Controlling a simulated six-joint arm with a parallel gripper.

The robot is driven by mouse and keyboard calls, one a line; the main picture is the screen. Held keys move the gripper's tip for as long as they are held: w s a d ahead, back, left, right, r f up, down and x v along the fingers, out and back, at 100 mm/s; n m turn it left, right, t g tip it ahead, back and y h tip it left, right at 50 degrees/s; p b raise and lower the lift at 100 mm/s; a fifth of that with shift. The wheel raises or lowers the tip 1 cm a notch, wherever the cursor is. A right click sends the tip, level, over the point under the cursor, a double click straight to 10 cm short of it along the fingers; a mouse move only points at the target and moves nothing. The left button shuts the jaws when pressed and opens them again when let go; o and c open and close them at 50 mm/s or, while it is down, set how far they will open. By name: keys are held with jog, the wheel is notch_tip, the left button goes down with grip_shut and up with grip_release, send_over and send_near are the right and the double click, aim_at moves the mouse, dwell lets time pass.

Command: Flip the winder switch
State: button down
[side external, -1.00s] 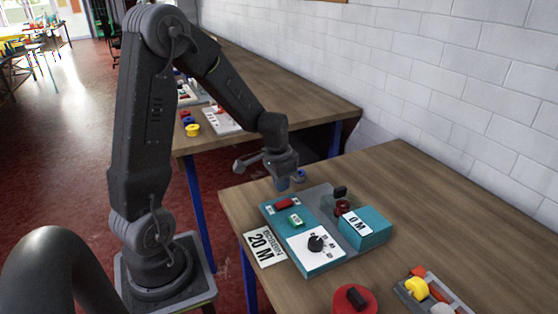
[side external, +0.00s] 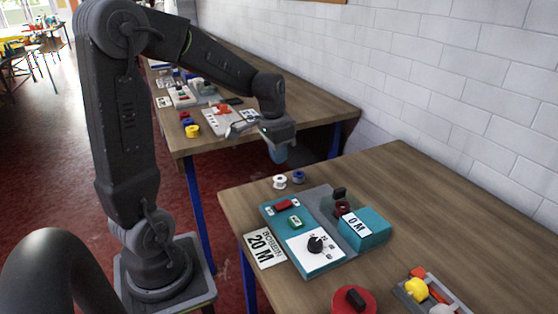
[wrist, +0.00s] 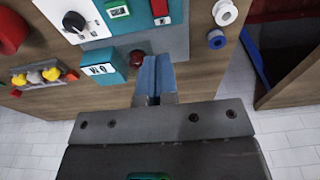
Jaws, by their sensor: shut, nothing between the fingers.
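The winder is a teal and grey unit (side external: 324,196) on the near table. A red switch (side external: 284,204) sits at its far left corner, and it also shows at the top of the wrist view (wrist: 159,8). I cannot tell which way it is tipped. Beside it are a green labelled part (side external: 296,221) and a black dial (side external: 315,244) on a white plate. A teal box (side external: 366,230) reads "0 M". My gripper (side external: 279,156) is shut and empty, in the air above and behind the winder, apart from the switch. Its blue fingers show in the wrist view (wrist: 154,92).
A white spool (side external: 280,182) and a blue spool (side external: 299,177) stand behind the winder. A "20 M" card (side external: 263,250) lies at its left. A red disc (side external: 354,301) and a grey tray (side external: 455,299) with coloured parts are in front. The table's right side is clear.

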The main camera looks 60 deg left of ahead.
aim_at(287, 202)
jog(key=shift+w, duration=0.5)
jog(key=f, duration=0.4)
jog(key=w+f, duration=0.1)
jog(key=f, duration=0.9)
jog(key=shift+w, duration=0.35)
jog(key=shift+f, duration=0.35)
jog(key=shift+s, duration=0.1)
